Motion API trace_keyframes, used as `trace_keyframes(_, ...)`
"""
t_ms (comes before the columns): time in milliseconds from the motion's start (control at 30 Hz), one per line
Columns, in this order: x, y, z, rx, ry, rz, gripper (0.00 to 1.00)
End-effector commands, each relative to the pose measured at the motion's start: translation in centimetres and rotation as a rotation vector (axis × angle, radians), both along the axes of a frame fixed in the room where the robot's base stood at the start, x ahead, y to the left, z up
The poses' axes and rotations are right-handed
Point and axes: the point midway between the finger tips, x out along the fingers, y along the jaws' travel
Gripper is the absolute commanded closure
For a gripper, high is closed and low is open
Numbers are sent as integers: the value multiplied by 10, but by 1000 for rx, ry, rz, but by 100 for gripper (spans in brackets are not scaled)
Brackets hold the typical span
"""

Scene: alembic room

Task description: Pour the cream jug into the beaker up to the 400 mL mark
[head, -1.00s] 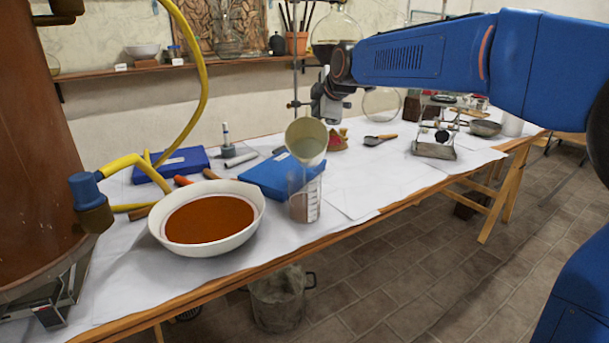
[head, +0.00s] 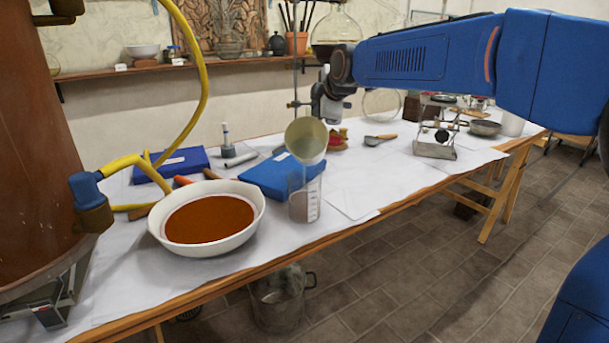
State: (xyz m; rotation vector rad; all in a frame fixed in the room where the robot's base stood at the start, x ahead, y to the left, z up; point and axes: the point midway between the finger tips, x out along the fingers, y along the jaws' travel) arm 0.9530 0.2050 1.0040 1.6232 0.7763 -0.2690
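The cream jug (head: 306,141) hangs in the air, tipped steeply with its mouth turned down and toward the camera. A pale liquid shows inside its mouth, and a thin streak runs from its lower lip toward the beaker. The clear glass beaker (head: 305,204) stands upright on the table, directly below the jug. Its lower part looks greyish; white marks show on its side, but they are too small to read and I cannot tell the exact level. My gripper (head: 326,110) is behind and above the jug and holds it; its fingertips are mostly hidden.
A white bowl of red-brown powder (head: 208,220) stands left of the beaker. A blue box (head: 281,176) lies just behind the beaker. A metal stand rod (head: 295,85) rises behind the jug. The table's front edge (head: 330,232) is close to the beaker; white paper to its right is clear.

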Motion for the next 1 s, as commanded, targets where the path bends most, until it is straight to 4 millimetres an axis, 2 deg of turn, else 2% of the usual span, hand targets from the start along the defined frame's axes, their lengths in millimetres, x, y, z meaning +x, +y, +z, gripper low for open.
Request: trace_keyframes(1000, -3, 0, 7, -1, -40, 0, 100)
